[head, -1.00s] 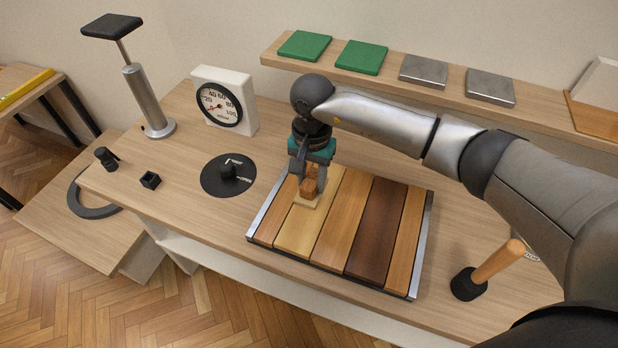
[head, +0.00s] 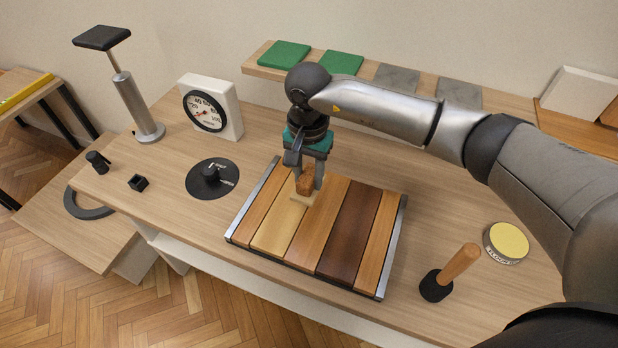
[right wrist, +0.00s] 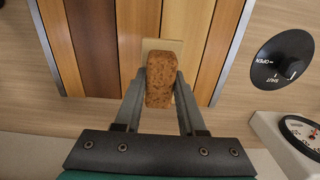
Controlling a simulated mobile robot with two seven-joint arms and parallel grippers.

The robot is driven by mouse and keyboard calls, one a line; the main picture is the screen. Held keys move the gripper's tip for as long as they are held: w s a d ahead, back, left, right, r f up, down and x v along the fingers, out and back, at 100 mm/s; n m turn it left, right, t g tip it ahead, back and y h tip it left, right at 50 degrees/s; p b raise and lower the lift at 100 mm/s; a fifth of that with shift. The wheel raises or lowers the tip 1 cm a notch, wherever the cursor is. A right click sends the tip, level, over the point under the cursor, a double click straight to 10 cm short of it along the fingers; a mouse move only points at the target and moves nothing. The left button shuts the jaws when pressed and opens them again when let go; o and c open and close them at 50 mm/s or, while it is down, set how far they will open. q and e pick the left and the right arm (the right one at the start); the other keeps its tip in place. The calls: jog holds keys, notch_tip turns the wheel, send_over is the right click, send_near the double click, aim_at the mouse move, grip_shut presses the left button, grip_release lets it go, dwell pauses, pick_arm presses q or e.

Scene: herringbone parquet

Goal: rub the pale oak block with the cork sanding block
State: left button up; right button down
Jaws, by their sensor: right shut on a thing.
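A framed board (head: 385,255) holds several wood strips side by side. The pale oak block (head: 276,230) is the second strip from the left; it also shows in the right wrist view (right wrist: 190,28). My right gripper (head: 307,186) is shut on the brown cork sanding block (head: 306,179), which has a thin pale sole. In the right wrist view the cork block (right wrist: 161,85) is between the two fingers, and its sole straddles the seam between the pale oak and the orange-brown strip beside it, near the far end. Whether the sole touches the wood is hard to tell. My left gripper is out of view.
A black dial (head: 212,179) and a white gauge (head: 212,106) stand left of the board. A wooden-handled tool (head: 455,270) and a yellow-topped tin (head: 507,242) stand to the right. A shelf with green and grey tiles (head: 340,63) runs behind.

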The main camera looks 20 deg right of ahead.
notch_tip(320, 180, up, 3)
jog(key=shift+f+p, duration=0.15)
jog(key=shift+p, duration=0.5)
jog(key=shift+r, duration=0.25)
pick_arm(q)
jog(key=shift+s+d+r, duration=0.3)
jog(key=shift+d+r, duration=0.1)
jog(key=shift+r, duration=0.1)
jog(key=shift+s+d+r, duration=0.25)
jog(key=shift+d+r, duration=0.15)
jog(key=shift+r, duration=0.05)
pick_arm(e)
jog(key=c, duration=1)
grip_release()
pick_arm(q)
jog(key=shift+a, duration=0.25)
pick_arm(e)
grip_shut()
